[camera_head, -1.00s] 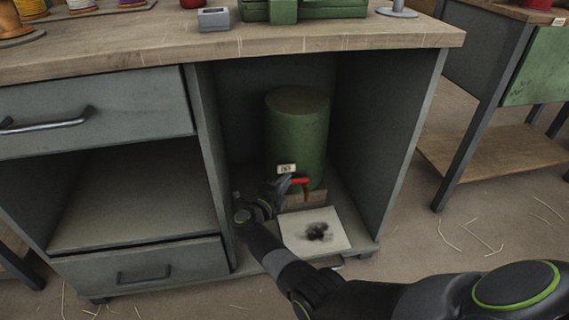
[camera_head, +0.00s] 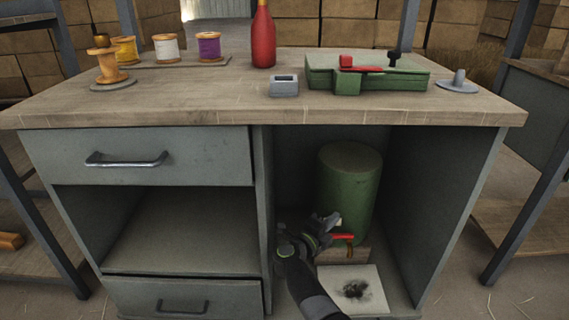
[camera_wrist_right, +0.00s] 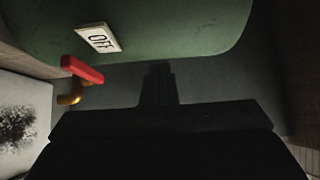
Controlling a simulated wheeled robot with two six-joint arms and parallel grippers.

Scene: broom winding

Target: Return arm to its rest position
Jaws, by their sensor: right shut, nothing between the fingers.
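My right gripper (camera_head: 330,221) is shut and empty, low inside the right compartment of the workbench. It is just left of the red tap handle (camera_head: 343,236) on the green tank (camera_head: 349,185). In the right wrist view, the red handle (camera_wrist_right: 82,70) and brass spout (camera_wrist_right: 70,98) lie left of my dark fingers, with a gap between. A label (camera_wrist_right: 98,38) on the tank reads OFF. My left gripper is in neither view.
The workbench (camera_head: 250,105) has the compartment's side wall close by my arm. A stained white sheet (camera_head: 372,275) lies below the tap. On top stand thread spools (camera_head: 166,47), a red bottle (camera_head: 263,38), a grey box (camera_head: 284,85) and a green device (camera_head: 410,82).

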